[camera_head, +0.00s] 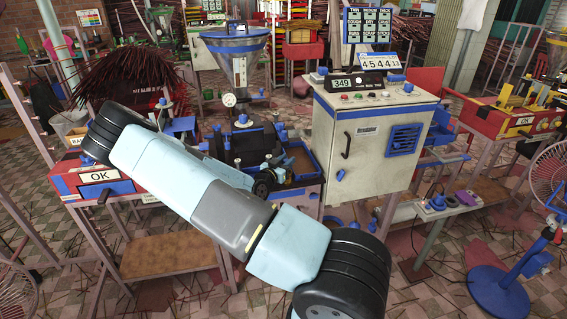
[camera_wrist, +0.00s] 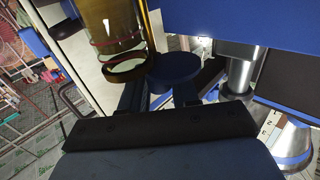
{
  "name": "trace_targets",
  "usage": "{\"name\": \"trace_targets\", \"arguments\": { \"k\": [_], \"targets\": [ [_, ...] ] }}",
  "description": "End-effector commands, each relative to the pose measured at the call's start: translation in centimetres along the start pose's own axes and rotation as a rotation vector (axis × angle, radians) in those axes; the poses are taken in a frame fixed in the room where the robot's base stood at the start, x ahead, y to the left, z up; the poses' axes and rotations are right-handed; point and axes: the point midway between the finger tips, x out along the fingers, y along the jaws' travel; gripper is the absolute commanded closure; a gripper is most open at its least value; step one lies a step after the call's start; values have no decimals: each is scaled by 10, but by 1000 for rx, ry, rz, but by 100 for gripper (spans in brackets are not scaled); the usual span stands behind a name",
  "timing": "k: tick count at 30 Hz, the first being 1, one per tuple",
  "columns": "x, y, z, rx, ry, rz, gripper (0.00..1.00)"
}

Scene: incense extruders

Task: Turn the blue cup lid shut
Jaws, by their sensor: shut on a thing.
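The blue cup lid (camera_wrist: 177,68) is a round blue disc in the middle of the wrist view, beside an amber glass cylinder (camera_wrist: 112,30). My gripper (camera_wrist: 160,88) has its two dark fingers shut on the blue lid from the near side. The fingertips are partly hidden against the lid, and what lies under the lid is hidden. How far the lid is turned cannot be told. In the head view my gripper (camera_head: 264,184) is small and dark at the machine in the middle; the lid cannot be made out there.
A large blue block (camera_wrist: 230,20) and a metal post (camera_wrist: 240,72) stand close on the right in the wrist view. In the head view a white control cabinet (camera_head: 376,152) stands right of my gripper. A funnel-shaped hopper (camera_head: 236,45) rises behind it.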

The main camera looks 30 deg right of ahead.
Motion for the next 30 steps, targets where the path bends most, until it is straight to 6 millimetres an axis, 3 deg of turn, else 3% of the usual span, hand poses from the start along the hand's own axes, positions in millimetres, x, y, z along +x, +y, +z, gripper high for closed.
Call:
{"name": "trace_targets", "arguments": {
  "k": [1,14,30],
  "targets": [
    [0,-7,-1,5,2,-16,100],
    [0,-6,-1,6,1,-147,100],
    [2,-4,0,9,0,-592,100]
  ]
}}
